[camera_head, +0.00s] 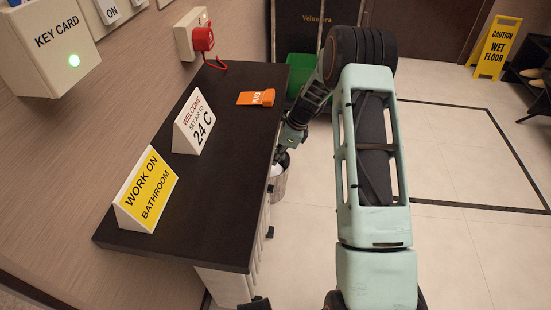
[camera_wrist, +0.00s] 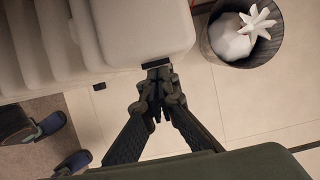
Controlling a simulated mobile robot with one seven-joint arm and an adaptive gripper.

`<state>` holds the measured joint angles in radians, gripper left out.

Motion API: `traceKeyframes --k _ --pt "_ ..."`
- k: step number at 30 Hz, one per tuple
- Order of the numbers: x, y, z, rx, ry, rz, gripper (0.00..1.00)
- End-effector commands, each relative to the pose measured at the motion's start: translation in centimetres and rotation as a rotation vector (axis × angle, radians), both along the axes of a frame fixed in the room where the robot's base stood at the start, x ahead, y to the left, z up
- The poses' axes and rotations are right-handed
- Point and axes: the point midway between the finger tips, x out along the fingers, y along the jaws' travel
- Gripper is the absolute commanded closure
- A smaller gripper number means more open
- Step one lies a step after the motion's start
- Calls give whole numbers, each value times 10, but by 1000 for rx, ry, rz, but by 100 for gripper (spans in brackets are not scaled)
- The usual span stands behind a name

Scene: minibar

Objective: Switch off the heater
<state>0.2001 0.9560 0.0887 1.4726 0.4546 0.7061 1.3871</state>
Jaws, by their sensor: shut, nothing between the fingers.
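The heater is a white ribbed radiator under the dark shelf. In the head view only a strip of its ribs (camera_head: 225,287) shows below the shelf's front edge. In the wrist view its white rounded end (camera_wrist: 145,28) fills the upper left, with ribs to its left. My gripper (camera_wrist: 157,88) is shut and empty, its fingertips close to a small dark part (camera_wrist: 156,63) at the heater's lower edge. I cannot tell whether they touch. In the head view the gripper is mostly hidden beside the shelf's right edge. The switch's state cannot be told.
The shelf (camera_head: 225,190) holds two signs (camera_head: 147,188) (camera_head: 195,122) and an orange tag (camera_head: 256,98). A bin with white litter (camera_wrist: 240,38) stands right of the heater. Slippers (camera_wrist: 50,124) lie lower left. A wet floor sign (camera_head: 495,47) stands far right; floor between is clear.

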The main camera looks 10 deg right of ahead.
Motion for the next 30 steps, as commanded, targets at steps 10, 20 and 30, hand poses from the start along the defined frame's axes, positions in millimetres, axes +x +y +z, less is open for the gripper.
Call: traceKeyframes --k 10,20,30 --pt "0 0 15 -1 0 0 100" --pt "0 -1 16 -1 -1 0 100" --pt "-9 -29 62 -3 1 -4 100"
